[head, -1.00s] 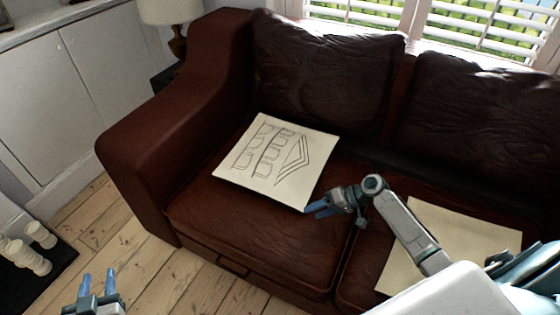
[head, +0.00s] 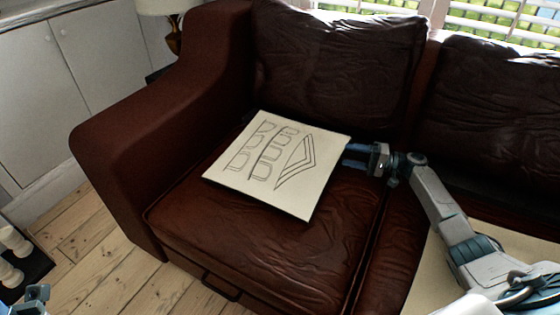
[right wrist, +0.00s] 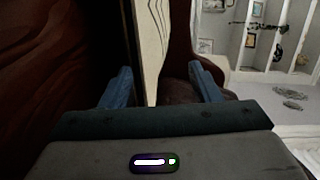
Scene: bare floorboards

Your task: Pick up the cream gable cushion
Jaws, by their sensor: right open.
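The cream gable cushion (head: 275,165), with dark line drawings of arches and a gable, lies on the left seat of the brown leather sofa, tilted with its back edge higher. My right gripper (head: 352,156) is at the cushion's right edge, with its blue fingers pointing left. In the right wrist view, the open fingers (right wrist: 162,86) stand on either side of the cushion's edge (right wrist: 152,45), with gaps visible on both sides. Only a bit of my left gripper (head: 32,297) shows at the bottom left corner, apart from the cushion.
The sofa's left arm (head: 150,125) and back cushion (head: 335,70) rise around the seat. Another cream cushion (head: 432,265) lies on the right seat, partly behind my right arm. Floorboards (head: 100,265) are clear in front at left.

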